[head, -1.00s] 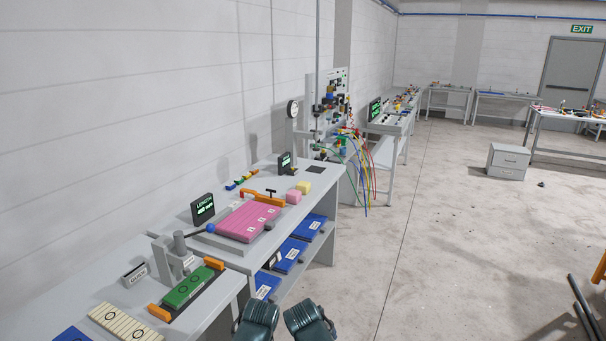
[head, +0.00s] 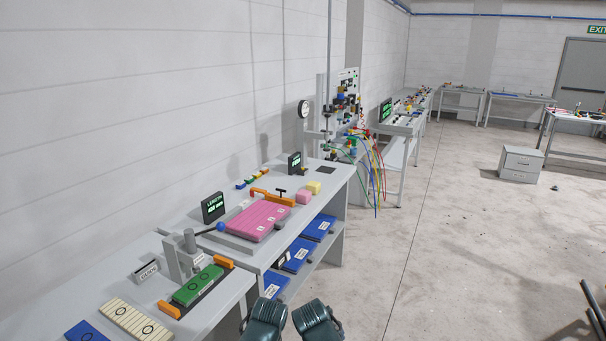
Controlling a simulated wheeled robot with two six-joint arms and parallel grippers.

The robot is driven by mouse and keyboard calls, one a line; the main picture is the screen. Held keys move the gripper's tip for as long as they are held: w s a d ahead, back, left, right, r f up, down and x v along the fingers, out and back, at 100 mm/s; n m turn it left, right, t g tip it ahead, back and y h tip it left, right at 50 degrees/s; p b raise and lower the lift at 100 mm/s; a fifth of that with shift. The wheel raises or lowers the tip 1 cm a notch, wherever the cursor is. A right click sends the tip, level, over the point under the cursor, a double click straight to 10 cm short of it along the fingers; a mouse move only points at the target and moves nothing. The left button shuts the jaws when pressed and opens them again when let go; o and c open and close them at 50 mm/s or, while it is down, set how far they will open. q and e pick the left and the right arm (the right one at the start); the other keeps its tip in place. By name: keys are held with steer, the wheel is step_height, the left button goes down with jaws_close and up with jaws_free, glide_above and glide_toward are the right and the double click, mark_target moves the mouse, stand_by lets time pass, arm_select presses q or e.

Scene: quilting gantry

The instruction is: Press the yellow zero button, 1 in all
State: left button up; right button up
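I cannot make out a yellow zero button in the head view. A small dark display (head: 295,163) with green digits stands at the far end of the near bench, and a larger display marked LENGTH (head: 213,207) stands nearer. A yellow block (head: 313,187) lies beside a pink block (head: 303,197); neither is clearly a button. Two dark teal parts of my arms show at the bottom edge. No gripper fingers are visible.
The near bench (head: 195,226) runs along the left wall, with a pink slab (head: 258,219), a green block (head: 198,286) and blue trays (head: 319,227) below. A panel with coloured hoses (head: 377,170) stands beyond. The floor (head: 440,250) to the right is mostly clear.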

arm_select(q)
jaws_close()
stand_by(1.1)
